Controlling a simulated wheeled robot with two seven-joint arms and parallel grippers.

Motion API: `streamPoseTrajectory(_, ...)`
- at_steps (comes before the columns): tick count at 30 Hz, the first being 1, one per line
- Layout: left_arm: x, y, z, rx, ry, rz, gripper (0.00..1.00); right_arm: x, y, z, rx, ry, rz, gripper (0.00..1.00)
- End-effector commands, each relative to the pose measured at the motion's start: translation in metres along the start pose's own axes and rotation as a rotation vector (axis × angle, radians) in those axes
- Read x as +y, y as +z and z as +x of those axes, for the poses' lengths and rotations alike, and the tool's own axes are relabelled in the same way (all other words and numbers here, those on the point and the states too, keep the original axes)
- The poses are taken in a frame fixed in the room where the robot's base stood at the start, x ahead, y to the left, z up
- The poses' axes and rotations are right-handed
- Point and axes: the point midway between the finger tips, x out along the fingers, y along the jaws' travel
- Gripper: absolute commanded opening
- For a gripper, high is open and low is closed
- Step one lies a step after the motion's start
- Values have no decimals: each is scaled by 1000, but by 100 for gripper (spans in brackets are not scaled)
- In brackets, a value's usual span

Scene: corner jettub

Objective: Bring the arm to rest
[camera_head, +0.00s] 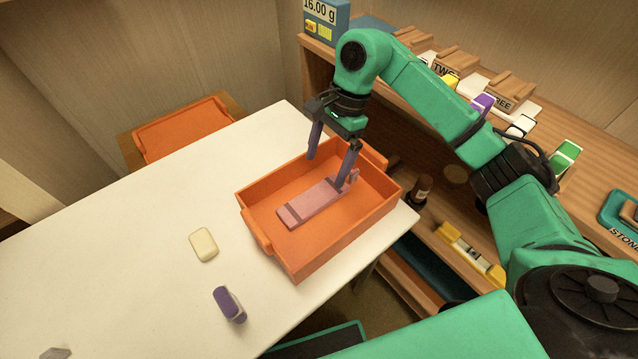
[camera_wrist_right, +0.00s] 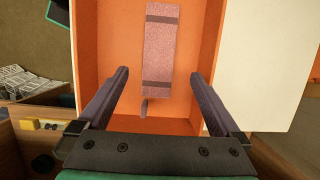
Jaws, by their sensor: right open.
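My right arm comes in from the right in the head view. Its gripper (camera_head: 331,168) hangs over the orange tray (camera_head: 316,259) with its fingers spread apart and nothing between them. A pink block with dark bands (camera_head: 309,204) lies flat on the tray floor, below the fingers. In the right wrist view the open gripper (camera_wrist_right: 160,85) shows a finger on each side, with the pink block (camera_wrist_right: 162,45) ahead on the orange floor. A small upright part stands at the block's near end, partly hidden by a finger in the head view. My left gripper is not in view.
The tray stands on a white table (camera_head: 110,222). A cream block (camera_head: 203,244) and a purple-and-white item (camera_head: 228,305) lie on the table. Another orange tray (camera_head: 185,128) is at the back left. A wooden shelf (camera_head: 590,158) with several small items runs behind my arm.

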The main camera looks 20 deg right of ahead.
Motion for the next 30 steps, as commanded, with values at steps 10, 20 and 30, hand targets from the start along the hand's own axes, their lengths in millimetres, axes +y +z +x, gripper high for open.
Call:
streamPoseTrajectory(10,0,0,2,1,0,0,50,0,0,-34,-1,1,1,100)
streamPoseTrajectory(20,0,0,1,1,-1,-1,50,0,0,-34,-1,1,1,100)
streamPoseTrajectory(30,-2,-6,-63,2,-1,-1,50,0,19,-95,-1,1,1,100)
